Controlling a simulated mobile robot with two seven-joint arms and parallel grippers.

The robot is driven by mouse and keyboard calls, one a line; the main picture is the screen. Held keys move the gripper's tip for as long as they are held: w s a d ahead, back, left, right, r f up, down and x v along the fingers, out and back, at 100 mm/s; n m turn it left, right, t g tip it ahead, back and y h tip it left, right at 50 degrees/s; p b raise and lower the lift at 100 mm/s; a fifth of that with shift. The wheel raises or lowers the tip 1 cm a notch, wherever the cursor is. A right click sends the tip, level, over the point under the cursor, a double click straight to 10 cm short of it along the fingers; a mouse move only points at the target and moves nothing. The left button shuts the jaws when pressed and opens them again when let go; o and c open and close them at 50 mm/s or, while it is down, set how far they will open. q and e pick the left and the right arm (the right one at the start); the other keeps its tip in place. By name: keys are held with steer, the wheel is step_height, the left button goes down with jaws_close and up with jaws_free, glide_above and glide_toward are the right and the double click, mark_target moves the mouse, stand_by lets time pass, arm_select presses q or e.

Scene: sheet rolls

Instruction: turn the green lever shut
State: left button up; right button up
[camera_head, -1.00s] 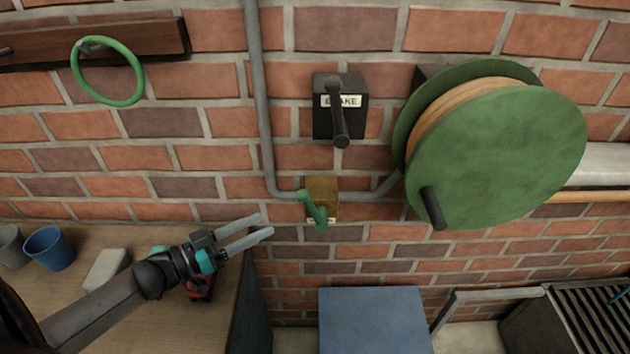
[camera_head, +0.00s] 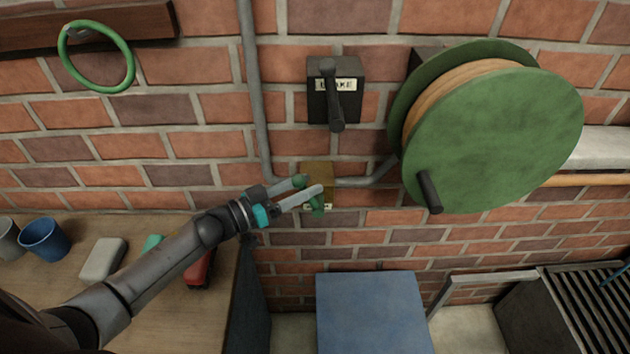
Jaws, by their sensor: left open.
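The green lever (camera_head: 317,206) hangs on a brass valve body (camera_head: 318,172) on the brick wall, where a grey pipe joins it. The lever points down and slightly right, and its upper part is partly hidden behind my fingers. My left gripper (camera_head: 312,187) is open, coming in from the lower left, with its fingertips at the lever. I cannot tell whether the fingers touch it or have the lever between them. My right gripper is not in view.
A black brake box with a handle (camera_head: 336,100) is above the valve. A large green reel (camera_head: 495,140) with a crank is at right. A green ring (camera_head: 130,70) hangs upper left. A workbench with a blue cup (camera_head: 45,240) is lower left; a blue box (camera_head: 372,315) stands below.

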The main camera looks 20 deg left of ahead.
arm_select(q)
steer(key=shift+x, duration=1.5)
steer(key=shift+c, duration=0.4)
jaws_close()
